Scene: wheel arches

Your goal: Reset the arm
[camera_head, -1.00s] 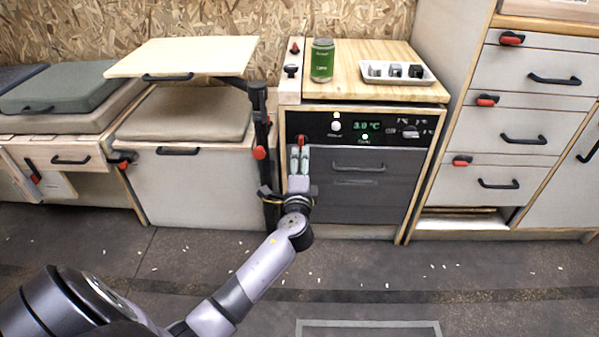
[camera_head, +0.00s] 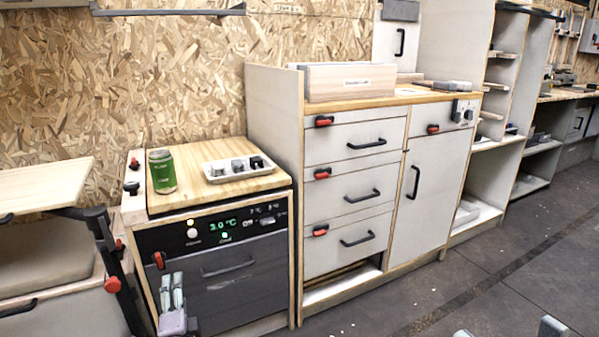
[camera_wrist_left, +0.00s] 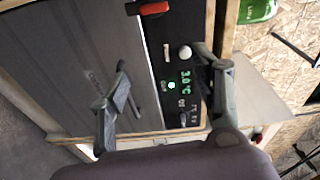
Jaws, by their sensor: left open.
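My left gripper (camera_head: 172,290) is in front of the dark fridge (camera_head: 235,275), near its left side and below the red latch (camera_head: 158,260). In the left wrist view the same gripper (camera_wrist_left: 165,85) has its fingers spread wide, with nothing between them. Behind the fingers are the grey door (camera_wrist_left: 75,50) and the black control panel (camera_wrist_left: 182,100), which reads 3.0 °C. I cannot tell whether a fingertip touches the front. Most of the left arm is out of the head view.
A green can (camera_head: 162,171) and a white tray (camera_head: 238,170) with small dark items stand on the wooden top. Left is a raised board (camera_head: 45,185) on a black bracket. Right are drawers (camera_head: 350,185) and a cabinet. The floor (camera_head: 480,270) is mostly clear.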

